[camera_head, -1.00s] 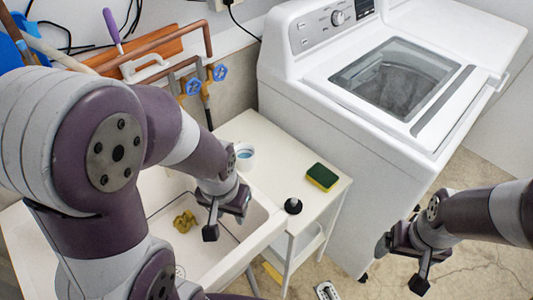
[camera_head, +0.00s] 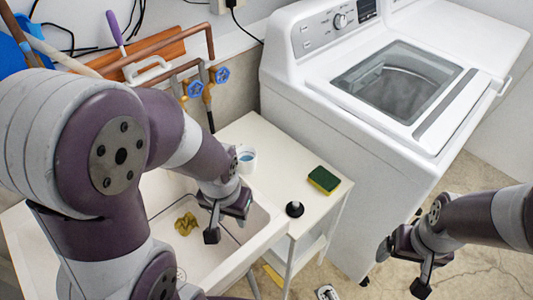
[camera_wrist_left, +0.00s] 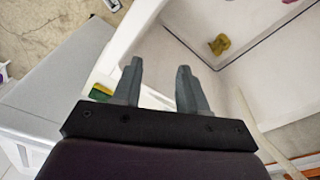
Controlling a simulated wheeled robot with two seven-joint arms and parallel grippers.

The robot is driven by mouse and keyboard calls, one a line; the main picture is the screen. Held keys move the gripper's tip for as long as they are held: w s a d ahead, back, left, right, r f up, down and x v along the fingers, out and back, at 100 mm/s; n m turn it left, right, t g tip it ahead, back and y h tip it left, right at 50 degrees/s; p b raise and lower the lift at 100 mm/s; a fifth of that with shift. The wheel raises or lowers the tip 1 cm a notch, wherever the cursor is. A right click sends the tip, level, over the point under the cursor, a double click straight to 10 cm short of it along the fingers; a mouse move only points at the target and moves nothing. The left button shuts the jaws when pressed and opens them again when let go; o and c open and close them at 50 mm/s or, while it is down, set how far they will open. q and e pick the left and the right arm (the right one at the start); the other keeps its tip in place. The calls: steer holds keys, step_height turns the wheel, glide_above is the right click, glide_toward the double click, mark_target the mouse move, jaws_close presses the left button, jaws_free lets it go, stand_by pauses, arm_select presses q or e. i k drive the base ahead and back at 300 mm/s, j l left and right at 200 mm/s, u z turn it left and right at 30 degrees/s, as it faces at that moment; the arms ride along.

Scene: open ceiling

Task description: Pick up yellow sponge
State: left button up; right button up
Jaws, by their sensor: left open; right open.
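A yellow sponge with a green top (camera_head: 323,179) lies on the white side table (camera_head: 285,160), near its right edge. It also shows in the left wrist view (camera_wrist_left: 101,91), partly hidden behind my left gripper (camera_wrist_left: 158,75). My left gripper (camera_head: 226,222) is open and empty over the sink, to the left of the sponge and apart from it. My right gripper (camera_head: 402,265) is open and empty in front of the washing machine, right of and below the sponge in the head view. A crumpled yellow-brown thing (camera_head: 186,223) lies in the sink (camera_head: 262,232); it also shows in the left wrist view (camera_wrist_left: 219,44).
A white cup (camera_head: 246,159) and a small black-topped object (camera_head: 294,209) stand on the side table near the sponge. A washing machine (camera_head: 370,150) stands to the right. Pipes with blue valves (camera_head: 194,88) run along the wall behind.

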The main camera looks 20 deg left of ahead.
mark_target(325, 181)
steer(key=i+l+z, duration=0.15)
steer(key=l, duration=0.3)
steer(key=l+z, duration=0.15)
steer(key=l, duration=0.35)
steer(key=i+l+z, duration=0.15)
steer(key=l, duration=0.25)
